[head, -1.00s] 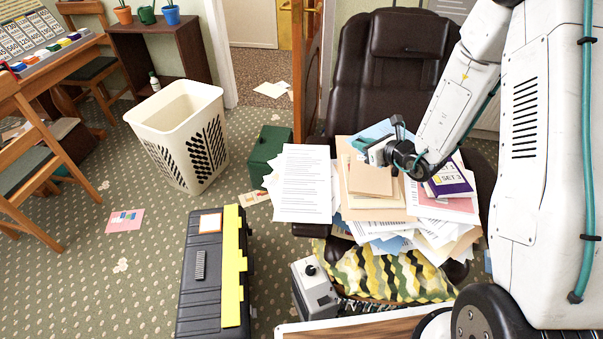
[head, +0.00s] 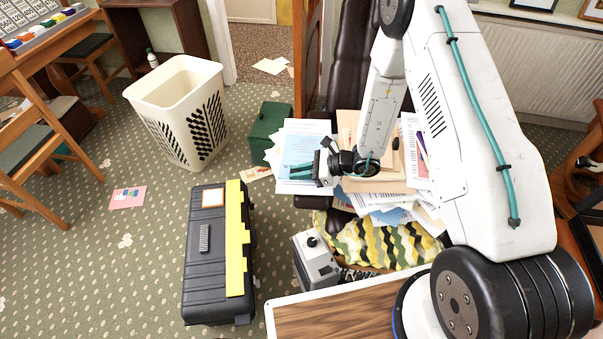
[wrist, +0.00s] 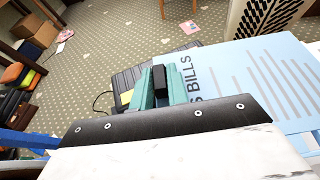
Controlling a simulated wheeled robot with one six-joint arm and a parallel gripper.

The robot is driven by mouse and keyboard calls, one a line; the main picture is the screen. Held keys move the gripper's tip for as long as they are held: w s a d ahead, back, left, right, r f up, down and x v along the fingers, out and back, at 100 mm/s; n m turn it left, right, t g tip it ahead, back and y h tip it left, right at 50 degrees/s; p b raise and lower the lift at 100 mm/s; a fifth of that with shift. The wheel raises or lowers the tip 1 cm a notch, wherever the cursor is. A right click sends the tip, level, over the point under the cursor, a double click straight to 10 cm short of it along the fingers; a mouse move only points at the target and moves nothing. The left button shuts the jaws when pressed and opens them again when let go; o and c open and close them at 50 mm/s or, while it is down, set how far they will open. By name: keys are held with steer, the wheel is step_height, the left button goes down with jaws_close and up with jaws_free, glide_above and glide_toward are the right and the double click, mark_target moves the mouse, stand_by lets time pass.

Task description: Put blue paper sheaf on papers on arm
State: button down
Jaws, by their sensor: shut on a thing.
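The blue paper sheaf (head: 308,148) is a pale blue printed sheet stack. In the wrist view the blue sheaf (wrist: 262,70) shows large dark lettering ending in "BILLS". My gripper (head: 303,170) has its teal fingers shut on the sheaf's edge; the fingers (wrist: 165,85) also show in the wrist view. The sheaf lies over the white papers on the arm (head: 290,186) of the brown chair, at the pile's left side, hiding most of them. I cannot tell whether it touches them or hovers just above.
A pile of papers and folders (head: 392,184) covers the chair seat, partly behind my arm. A green box (head: 268,130), a cream laundry basket (head: 160,125), a black and yellow toolbox (head: 205,265) and a grey device (head: 318,262) stand on the floor nearby.

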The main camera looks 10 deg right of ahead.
mark_target(299, 190)
steer(key=shift+f, duration=3.05)
steer(key=shift+f, duration=0.1)
steer(key=c, duration=1.4)
jaws_free()
steer(key=shift+o, duration=0.2)
